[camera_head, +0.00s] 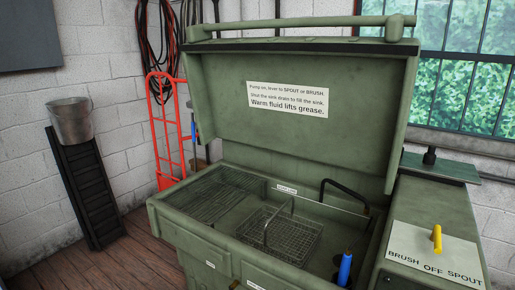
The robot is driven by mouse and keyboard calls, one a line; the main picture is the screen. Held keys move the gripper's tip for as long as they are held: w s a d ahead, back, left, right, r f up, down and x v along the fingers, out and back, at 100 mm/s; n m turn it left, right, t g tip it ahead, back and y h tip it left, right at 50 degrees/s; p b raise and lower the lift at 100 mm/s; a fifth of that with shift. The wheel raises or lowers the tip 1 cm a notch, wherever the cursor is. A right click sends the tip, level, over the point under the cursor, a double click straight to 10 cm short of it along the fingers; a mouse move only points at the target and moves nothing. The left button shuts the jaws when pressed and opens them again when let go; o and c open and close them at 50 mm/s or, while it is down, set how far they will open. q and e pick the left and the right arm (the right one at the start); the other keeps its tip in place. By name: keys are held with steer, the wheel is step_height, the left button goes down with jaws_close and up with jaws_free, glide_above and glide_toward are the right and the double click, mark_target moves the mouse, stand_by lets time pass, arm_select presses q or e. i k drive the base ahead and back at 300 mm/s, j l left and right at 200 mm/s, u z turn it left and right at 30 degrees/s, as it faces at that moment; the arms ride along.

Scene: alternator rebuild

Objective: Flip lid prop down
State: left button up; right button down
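The green parts-washer lid (300,85) stands raised above the open sink (165,208), with a printed sign on its inner face and a bar handle (305,26) along its top edge. I cannot clearly make out a lid prop. A bent black tube (342,184) rises at the back right of the sink, and I cannot tell whether it is a prop or a spout. Neither of my grippers is in view.
The sink holds a wire basket (285,240) and a blue-handled tool (345,268). A yellow lever (437,238) stands on the BRUSH OFF SPOUT panel at right. A red hand truck (160,130) and a bucket (70,122) stand at left.

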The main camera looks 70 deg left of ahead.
mark_target(194, 146)
steer(key=j+u, duration=0.4)
steer(key=k+j+u, duration=0.1)
steer(key=j+u, duration=0.15)
steer(key=u, duration=0.15)
steer(key=j+u, duration=0.1)
steer(key=j, duration=0.45)
steer(key=i+j+u, duration=0.1)
steer(key=j, duration=0.4)
steer(key=j+u, duration=0.1)
steer(key=j, duration=0.4)
steer(key=i+j+u, duration=0.1)
steer(key=j, duration=0.45)
steer(key=i+j+u, duration=0.1)
steer(key=j, duration=0.4)
steer(key=i+j, duration=0.1)
steer(key=j, duration=0.6)
steer(key=i+j, duration=0.15)
steer(key=j, duration=0.5)
steer(key=i+j+z, duration=0.1)
steer(key=j, duration=0.6)
steer(key=i+j, duration=0.1)
steer(key=j, duration=0.6)
steer(key=i+j, duration=0.15)
steer(key=j, duration=0.55)
steer(key=i+j, duration=0.1)
steer(key=j, duration=0.6)
steer(key=z, duration=0.05)
